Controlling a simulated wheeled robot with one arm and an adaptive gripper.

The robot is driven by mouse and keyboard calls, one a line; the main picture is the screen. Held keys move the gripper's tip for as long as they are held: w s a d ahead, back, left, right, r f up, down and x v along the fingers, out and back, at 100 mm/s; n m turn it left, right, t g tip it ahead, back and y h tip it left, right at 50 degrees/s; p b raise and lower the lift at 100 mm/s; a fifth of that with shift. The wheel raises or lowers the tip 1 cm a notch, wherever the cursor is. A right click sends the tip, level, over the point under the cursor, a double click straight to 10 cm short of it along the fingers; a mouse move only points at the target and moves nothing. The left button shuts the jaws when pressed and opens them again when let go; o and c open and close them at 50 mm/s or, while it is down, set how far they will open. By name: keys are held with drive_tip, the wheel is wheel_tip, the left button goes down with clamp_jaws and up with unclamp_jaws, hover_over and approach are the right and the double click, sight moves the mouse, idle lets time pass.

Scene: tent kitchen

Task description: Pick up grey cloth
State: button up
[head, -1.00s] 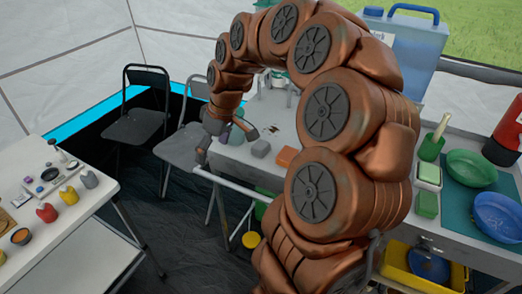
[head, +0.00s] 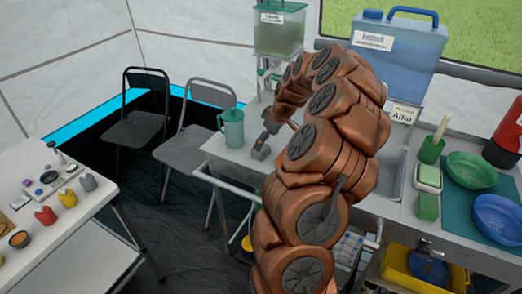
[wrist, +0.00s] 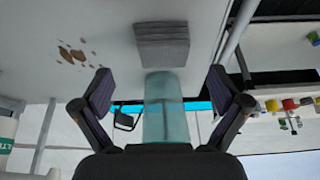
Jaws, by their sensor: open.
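The grey cloth (head: 261,152) is a small folded block lying on the light counter near its front edge, right of the teal pitcher (head: 231,128). In the wrist view the cloth (wrist: 162,45) shows as a layered grey stack beyond the fingertips, roughly centred between them. My gripper (head: 269,123) is just behind and above the cloth in the head view, partly hidden by my arm. In the wrist view my gripper (wrist: 160,90) is open, its two fingers wide apart with nothing held. The translucent pitcher (wrist: 165,110) shows between the fingers, farther off.
Brown stains (wrist: 73,54) mark the counter beside the cloth. A green-filled dispenser (head: 280,30) and a blue water container (head: 398,45) stand at the back. Folding chairs (head: 195,140) are left of the counter. A rail (head: 228,186) runs along its front.

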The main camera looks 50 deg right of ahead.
drive_tip(key=shift+p+x, duration=0.95)
drive_tip(key=shift+x, duration=1.45)
drive_tip(key=shift+a, duration=0.1)
drive_tip(key=c, duration=1)
drive_tip(key=shift+c, duration=0.2)
drive_tip(key=shift+r, duration=0.15)
wheel_tip(320, 180, up, 10)
drive_tip(key=b, duration=0.2)
drive_tip(key=shift+b, duration=0.4)
